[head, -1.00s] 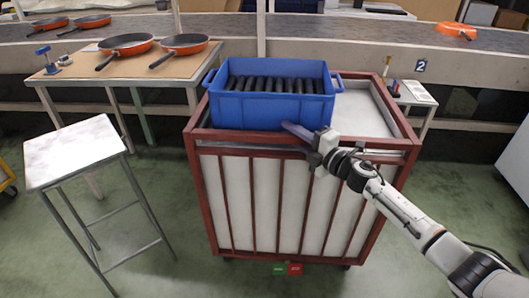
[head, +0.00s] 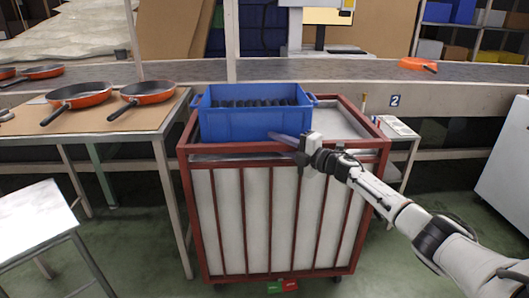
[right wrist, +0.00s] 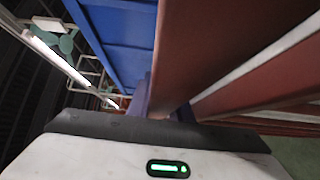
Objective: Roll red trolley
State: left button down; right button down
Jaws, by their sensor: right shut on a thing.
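The red trolley (head: 283,159) stands upright in front of me, a red frame with pale panels. It carries a blue crate (head: 255,125) holding a row of dark items on its left part. My right gripper (head: 302,146) is at the near top rail and shut on it. In the right wrist view, its blue fingers straddle the red rail (right wrist: 190,60), with the crate's blue wall to the left. The fingertips are partly hidden by the rail. My left gripper is not in view.
A table with orange pans (head: 80,97) stands left of the trolley, very close to it. A white-topped stool (head: 30,222) is at the lower left. A conveyor (head: 350,68) runs behind. A small stand (head: 398,130) and a pale cabinet (head: 500,160) are at right.

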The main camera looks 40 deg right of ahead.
jog(key=shift+w+d+r, duration=0.2)
jog(key=shift+w+d, duration=0.1)
jog(key=shift+d, duration=0.15)
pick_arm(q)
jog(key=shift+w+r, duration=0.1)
pick_arm(e)
jog(key=c, duration=1.6)
grip_release()
jog(key=shift+w+f, duration=0.1)
jog(key=shift+s+f, duration=0.15)
jog(key=shift+s, duration=0.45)
pick_arm(q)
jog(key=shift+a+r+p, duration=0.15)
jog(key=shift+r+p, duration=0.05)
jog(key=shift+p, duration=0.75)
pick_arm(e)
jog(key=shift+s+d, duration=0.3)
jog(key=shift+s, duration=1.2)
jog(key=shift+s+d, duration=0.35)
jog(key=shift+s, duration=1.15)
jog(key=shift+s+d, duration=0.3)
jog(key=shift+s, duration=1.2)
